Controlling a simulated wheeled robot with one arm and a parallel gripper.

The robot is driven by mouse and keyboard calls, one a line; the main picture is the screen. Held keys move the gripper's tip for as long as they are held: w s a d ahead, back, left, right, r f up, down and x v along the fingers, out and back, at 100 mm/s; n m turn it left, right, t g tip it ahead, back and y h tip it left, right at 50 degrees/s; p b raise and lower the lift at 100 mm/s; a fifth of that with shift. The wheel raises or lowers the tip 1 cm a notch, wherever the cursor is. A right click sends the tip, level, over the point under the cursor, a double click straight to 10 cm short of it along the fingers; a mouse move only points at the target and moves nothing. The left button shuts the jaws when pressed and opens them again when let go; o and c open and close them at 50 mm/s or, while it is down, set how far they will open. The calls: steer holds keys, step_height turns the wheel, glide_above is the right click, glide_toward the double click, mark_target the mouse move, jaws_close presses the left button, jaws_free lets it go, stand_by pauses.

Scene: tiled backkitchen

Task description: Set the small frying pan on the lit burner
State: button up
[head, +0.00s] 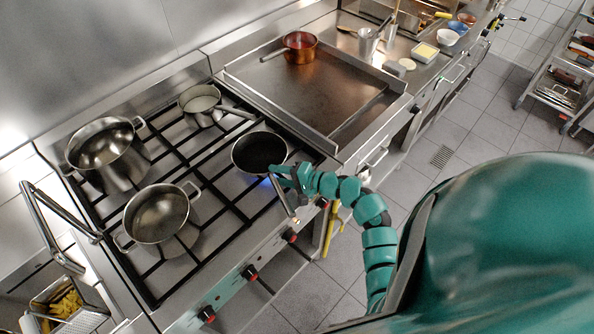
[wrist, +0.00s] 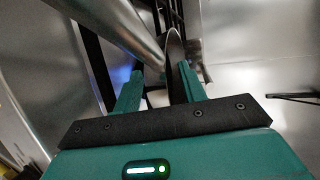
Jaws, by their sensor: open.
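The small dark frying pan (head: 259,150) sits at the front right of the stove, its handle (head: 283,197) pointing toward the front edge. A blue flame of the lit burner (head: 266,181) shows just under the pan's near rim, and a blue glow shows in the wrist view (wrist: 123,75). My gripper (head: 283,171) is open beside the pan, near where the handle starts. In the wrist view its two fingers (wrist: 158,76) stand apart, with a metal bar and a thin dark edge close between and beyond them. I cannot tell whether they touch the handle.
Two large pots, one at the back left (head: 105,146) and one at the front left (head: 158,213), and a small saucepan (head: 200,99) stand on the grates. A flat griddle (head: 312,97) with a copper pot (head: 299,47) lies to the right. Red knobs line the stove's front.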

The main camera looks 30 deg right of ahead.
steer(key=b+v, duration=0.4)
steer(key=v, duration=0.7)
steer(key=shift+s+d, duration=0.15)
steer(key=shift+s, duration=0.05)
stand_by(0.4)
